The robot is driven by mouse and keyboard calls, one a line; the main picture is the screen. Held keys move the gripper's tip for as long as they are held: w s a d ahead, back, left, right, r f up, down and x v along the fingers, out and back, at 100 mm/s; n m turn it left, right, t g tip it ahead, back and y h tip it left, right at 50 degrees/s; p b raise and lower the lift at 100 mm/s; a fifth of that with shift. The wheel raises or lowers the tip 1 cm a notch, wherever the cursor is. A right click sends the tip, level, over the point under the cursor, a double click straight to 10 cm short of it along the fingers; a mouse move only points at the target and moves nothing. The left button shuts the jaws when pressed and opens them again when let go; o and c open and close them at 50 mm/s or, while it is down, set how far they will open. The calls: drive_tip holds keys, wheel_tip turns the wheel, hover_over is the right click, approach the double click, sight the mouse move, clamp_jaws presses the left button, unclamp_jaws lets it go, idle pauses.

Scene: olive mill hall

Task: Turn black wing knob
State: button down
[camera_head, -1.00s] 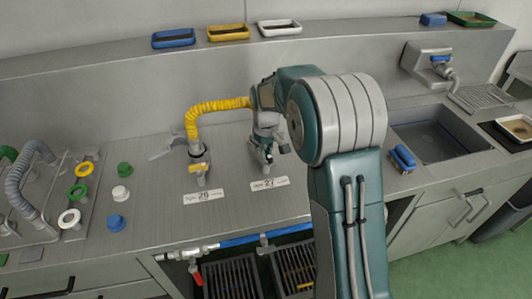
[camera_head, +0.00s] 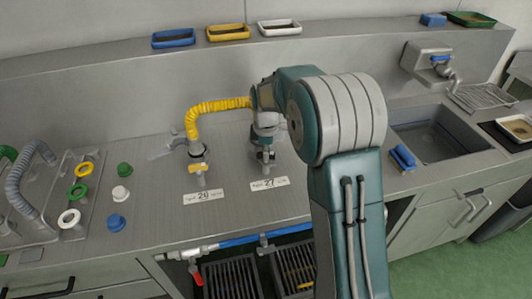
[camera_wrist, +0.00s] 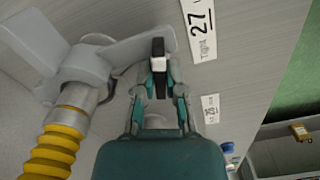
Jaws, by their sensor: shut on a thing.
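The black wing knob (camera_wrist: 158,47) shows in the wrist view as a narrow black bar with a pale patch below it. My gripper (camera_wrist: 159,66) has its two teal fingers closed on it, one on each side. In the head view my gripper (camera_head: 264,157) points down at the bench behind the label marked 27 (camera_head: 268,184). The knob is too small and hidden to make out there.
A yellow hose (camera_head: 217,104) arches left of my gripper to a fitting behind label 26 (camera_head: 203,197). In the wrist view a grey fitting (camera_wrist: 86,63) stands close on the left. A sink (camera_head: 436,140) lies to the right.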

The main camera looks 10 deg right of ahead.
drive_tip(key=shift+f+n, duration=0.1)
drive_tip(key=shift+n, duration=1.4)
drive_tip(key=c, duration=0.7)
unclamp_jaws()
drive_tip(key=shift+w, duration=0.1)
drive_tip(key=shift+a, duration=0.1)
wheel_tip(320, 180, up, 12)
drive_tip(key=shift+f, duration=0.1)
